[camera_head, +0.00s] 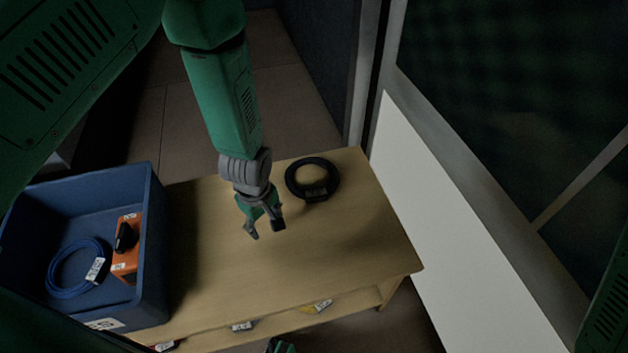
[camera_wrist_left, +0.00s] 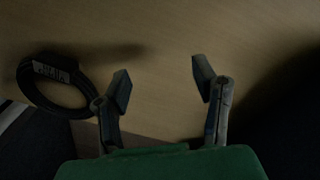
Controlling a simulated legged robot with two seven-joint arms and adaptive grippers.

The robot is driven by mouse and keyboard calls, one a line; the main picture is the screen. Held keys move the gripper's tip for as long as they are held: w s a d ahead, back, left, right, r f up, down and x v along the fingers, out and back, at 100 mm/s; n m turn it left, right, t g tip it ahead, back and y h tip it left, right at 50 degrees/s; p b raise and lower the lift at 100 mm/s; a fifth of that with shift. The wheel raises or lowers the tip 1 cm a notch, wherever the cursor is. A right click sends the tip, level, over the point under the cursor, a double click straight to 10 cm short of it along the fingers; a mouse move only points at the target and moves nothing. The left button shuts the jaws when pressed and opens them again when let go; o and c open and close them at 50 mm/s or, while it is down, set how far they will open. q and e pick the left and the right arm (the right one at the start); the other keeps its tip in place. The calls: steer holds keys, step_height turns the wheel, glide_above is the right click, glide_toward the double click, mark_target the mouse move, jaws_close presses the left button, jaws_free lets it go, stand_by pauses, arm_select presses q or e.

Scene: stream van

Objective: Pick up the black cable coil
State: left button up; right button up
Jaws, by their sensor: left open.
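The black cable coil (camera_head: 327,192) lies flat on the wooden table toward its back right, with a small label on its near side. It also shows at the left of the left wrist view (camera_wrist_left: 29,88), beside the fingers and not between them. My left gripper (camera_head: 265,232) is open and empty above the table, to the left of the coil and nearer than it. Its two spread fingers show in the left wrist view (camera_wrist_left: 160,82), with bare table beyond them. At the bottom edge of the head view a small part of a gripper shows, too little to judge.
A blue crate (camera_head: 154,240) at the left holds a blue cable coil (camera_head: 57,288) and an orange box (camera_head: 128,262). The wooden table (camera_head: 350,255) is clear at the front right. A white panel (camera_head: 440,220) stands right of the table. Labels line its front edge.

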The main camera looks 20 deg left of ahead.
arm_select(q)
steer(key=w+d+r+n+b, duration=0.1)
steer(key=w+d+n, duration=0.1)
steer(key=w+n, duration=0.35)
steer(key=n+h+b, duration=0.2)
steer(key=n, duration=0.3)
glide_toward(316, 192)
steer(key=f+b, duration=0.2)
steer(key=f, duration=0.1)
steer(key=d+f+b, duration=0.1)
steer(key=f, duration=0.1)
steer(key=shift+f, duration=0.1)
steer(key=shift+a+f, duration=0.15)
steer(key=shift+f, duration=0.25)
steer(key=shift+y, duration=0.3)
steer(key=f+b, duration=0.1)
steer(key=d+f+b, duration=0.1)
steer(key=f, duration=0.1)
steer(key=f+b, duration=0.1)
steer(key=f, duration=0.1)
steer(key=shift+w+d, duration=0.15)
steer(key=shift+w, duration=0.25)
steer(key=shift+r, duration=0.1)
steer(key=shift+c, duration=0.8)
jaws_close()
